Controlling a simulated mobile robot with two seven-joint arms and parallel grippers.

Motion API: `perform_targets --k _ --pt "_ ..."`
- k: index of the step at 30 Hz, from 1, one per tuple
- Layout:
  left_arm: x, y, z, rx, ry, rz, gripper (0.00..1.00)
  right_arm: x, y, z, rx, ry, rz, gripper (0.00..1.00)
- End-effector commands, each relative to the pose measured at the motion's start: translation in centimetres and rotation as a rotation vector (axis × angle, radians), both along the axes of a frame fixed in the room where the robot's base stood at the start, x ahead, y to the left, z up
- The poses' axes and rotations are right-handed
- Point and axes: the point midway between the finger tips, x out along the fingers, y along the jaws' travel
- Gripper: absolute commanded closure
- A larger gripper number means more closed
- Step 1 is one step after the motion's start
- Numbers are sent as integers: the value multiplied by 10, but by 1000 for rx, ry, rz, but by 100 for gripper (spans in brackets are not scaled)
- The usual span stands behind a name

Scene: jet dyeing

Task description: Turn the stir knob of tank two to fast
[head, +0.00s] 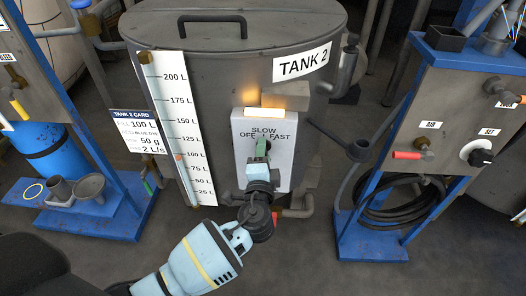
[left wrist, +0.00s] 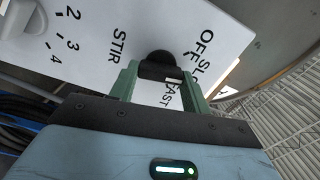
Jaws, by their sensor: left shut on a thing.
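Tank two (head: 235,85) is a grey metal drum labelled TANK 2. Its white control panel (head: 284,135) carries the marks OFF, SLOW and FAST. In the left wrist view, the black stir knob (left wrist: 161,64) sits between the two green fingers of my left gripper (left wrist: 160,74), which is shut on it. A pale mark shows on the knob's lower right side, near the word FAST, partly hidden by the fingers. In the head view, my left gripper (head: 261,150) is at the panel and largely hides the knob. My right gripper is not in view.
An orange lamp (head: 272,101) glows above the panel. A white litre scale (head: 178,120) and a tank 2 card (head: 135,131) stand to the left. A blue-framed stand (head: 372,240) with a coiled hose is at right. A numbered dial (left wrist: 22,18) lies beside the knob.

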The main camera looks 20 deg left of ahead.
Motion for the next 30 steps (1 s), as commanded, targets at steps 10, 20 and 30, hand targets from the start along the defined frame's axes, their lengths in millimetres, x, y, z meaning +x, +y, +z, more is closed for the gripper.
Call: perform_targets --k 10,20,30 --pt "0 -1 1 317 92 -1 76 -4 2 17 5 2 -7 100" --pt "0 -1 0 617 177 -2 76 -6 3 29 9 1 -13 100" --pt "0 0 -1 876 251 -2 76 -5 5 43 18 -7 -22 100"
